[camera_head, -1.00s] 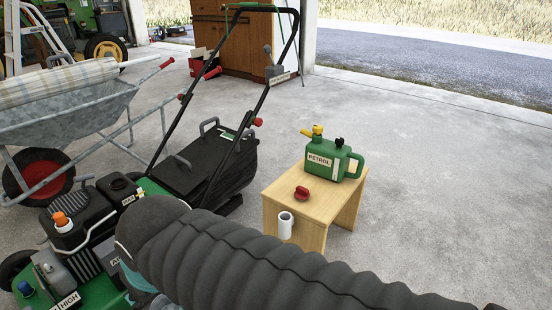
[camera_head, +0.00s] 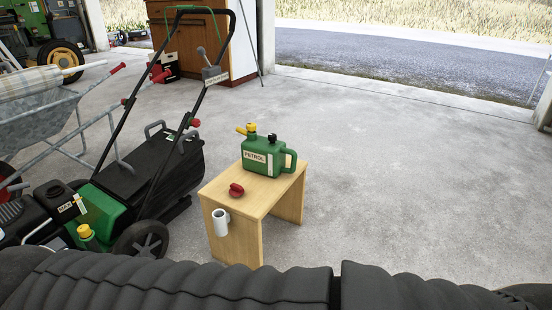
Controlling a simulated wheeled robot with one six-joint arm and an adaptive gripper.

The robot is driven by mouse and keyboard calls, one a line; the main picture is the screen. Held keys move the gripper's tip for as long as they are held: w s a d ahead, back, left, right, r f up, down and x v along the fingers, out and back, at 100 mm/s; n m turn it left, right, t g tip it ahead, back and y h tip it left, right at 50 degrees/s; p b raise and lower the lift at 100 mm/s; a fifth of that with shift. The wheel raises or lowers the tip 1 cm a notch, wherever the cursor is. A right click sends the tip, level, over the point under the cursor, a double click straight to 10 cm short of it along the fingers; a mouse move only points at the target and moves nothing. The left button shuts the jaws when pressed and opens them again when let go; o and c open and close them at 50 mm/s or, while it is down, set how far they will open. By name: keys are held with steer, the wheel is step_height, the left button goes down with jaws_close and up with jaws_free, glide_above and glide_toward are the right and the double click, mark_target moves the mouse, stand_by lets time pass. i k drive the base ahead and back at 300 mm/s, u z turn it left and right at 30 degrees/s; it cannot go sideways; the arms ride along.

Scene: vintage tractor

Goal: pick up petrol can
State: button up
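The green petrol can (camera_head: 263,157) stands upright on a small wooden stool (camera_head: 245,198). It has a white PETROL label, a yellow spout pointing left, a black cap on top and a green handle on its right side. My dark ribbed arm crosses the bottom of the head view, in front of the stool and apart from the can. My gripper is outside the picture, so its state does not show.
A red cap-like object (camera_head: 236,190) lies on the stool, and a white cylinder (camera_head: 220,222) is at its front side. A lawn mower (camera_head: 140,190) stands close on the left, with a wheelbarrow (camera_head: 40,118) beyond. Concrete floor (camera_head: 400,180) is clear on the right.

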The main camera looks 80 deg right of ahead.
mark_target(260, 156)
steer(key=z, duration=0.05)
steer(key=k, duration=2.35)
steer(key=z, duration=1.75)
steer(key=i, duration=1.7)
